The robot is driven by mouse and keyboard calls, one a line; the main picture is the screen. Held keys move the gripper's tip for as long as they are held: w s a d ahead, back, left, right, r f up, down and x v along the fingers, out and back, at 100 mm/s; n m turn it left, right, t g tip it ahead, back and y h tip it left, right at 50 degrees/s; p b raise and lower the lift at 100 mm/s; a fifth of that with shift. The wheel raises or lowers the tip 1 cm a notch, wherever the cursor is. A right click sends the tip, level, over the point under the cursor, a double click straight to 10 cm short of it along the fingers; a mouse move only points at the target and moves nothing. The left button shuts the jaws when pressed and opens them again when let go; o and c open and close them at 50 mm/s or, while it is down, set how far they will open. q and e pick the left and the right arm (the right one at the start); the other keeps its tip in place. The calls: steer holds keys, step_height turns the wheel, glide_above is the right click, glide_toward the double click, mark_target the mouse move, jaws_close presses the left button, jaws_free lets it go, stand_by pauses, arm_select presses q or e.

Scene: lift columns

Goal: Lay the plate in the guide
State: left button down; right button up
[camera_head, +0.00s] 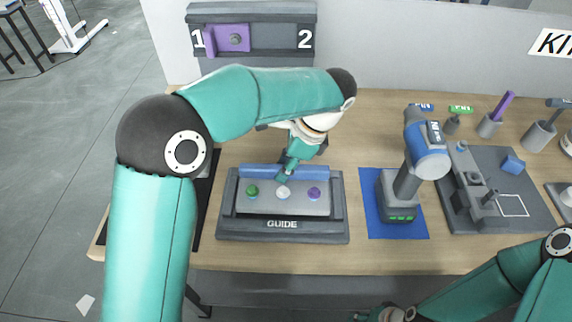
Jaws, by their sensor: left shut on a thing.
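The grey guide (282,237), a low frame marked GUIDE, stands on the table in front of me. The light grey plate (262,207) shows within its frame, with green, white and purple round knobs on it. A blue bar (258,170) runs along the plate's back edge. My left gripper (285,177) reaches down from behind and is shut at the middle of this bar, just behind the white knob. I cannot tell whether the plate rests fully on the guide. My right gripper (385,315) is at the bottom edge, mostly cut off; its fingers are unclear.
A blue and grey power drill (428,160) stands on a blue mat (378,180) to the right. Beyond it are a grey fixture (466,180), a blue block (513,165) and several holders. A panel with 1, 2 and a purple piece (233,38) stands behind the table.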

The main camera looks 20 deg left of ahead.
arm_select(q)
steer(key=shift+f, duration=1)
stand_by(0.9)
stand_by(0.9)
steer(key=shift+c, duration=2)
jaws_free()
steer(key=shift+f, duration=0.15)
steer(key=shift+s, duration=0.1)
steer(key=shift+r, duration=0.2)
steer(key=shift+r+p, duration=0.8)
steer(key=shift+p, duration=0.2)
steer(key=shift+r, duration=0.15)
